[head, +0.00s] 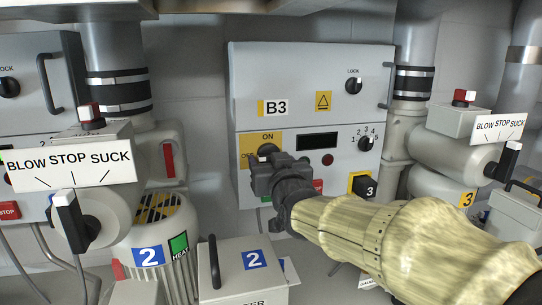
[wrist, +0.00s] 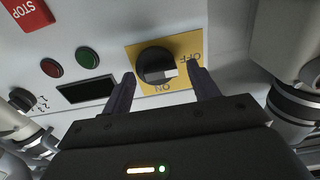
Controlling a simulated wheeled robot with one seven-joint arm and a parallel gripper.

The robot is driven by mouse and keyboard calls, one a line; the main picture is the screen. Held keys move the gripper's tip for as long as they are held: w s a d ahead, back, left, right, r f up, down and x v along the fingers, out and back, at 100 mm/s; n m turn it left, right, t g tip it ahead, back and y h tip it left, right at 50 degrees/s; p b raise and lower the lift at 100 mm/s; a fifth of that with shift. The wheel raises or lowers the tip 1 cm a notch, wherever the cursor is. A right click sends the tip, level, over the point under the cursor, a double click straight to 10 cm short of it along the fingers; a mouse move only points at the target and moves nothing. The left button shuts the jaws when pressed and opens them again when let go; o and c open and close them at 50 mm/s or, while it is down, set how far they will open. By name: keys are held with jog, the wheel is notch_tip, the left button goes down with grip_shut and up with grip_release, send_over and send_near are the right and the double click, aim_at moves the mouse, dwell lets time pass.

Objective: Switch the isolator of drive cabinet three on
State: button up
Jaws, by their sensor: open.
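Drive cabinet three is the grey cabinet (head: 345,90) marked B3, with a black tag 3 at its lower right. Its isolator (head: 268,151) is a black rotary knob on a yellow plate (head: 248,141), with ON above and OFF at the left. My gripper (head: 265,172) is in front of the knob's lower part and hides some of it. In the wrist view, turned over, the isolator (wrist: 153,66) shows between the spread fingers of my gripper (wrist: 160,76). The knob's pale mark lies toward the OFF side. I cannot tell whether the fingers touch it.
A numbered selector (head: 366,143), a dark display (head: 317,141) and a red stop button (wrist: 29,12) share the panel. A pull handle (head: 386,85) is at its right edge. Blower 2 (head: 155,240) stands left, blower 3 (head: 450,155) right. A box with handle (head: 240,270) stands below.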

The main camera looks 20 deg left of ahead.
jog(key=shift+w, duration=0.1)
jog(key=c, duration=1)
jog(key=shift+f+m+b, duration=0.15)
jog(key=shift+m+b, duration=0.25)
jog(key=shift+b, duration=0.25)
jog(key=shift+m+b, duration=0.9)
jog(key=shift+b, duration=0.3)
jog(key=m+b, duration=0.2)
jog(key=m, duration=0.3)
jog(key=m+b, duration=0.2)
jog(key=m, duration=0.3)
jog(key=m+b, duration=0.3)
jog(key=m, duration=0.2)
jog(key=shift+w+d+r, duration=0.15)
jog(key=shift+d+r, duration=0.1)
jog(key=shift+r, duration=0.1)
jog(key=shift+m, duration=0.3)
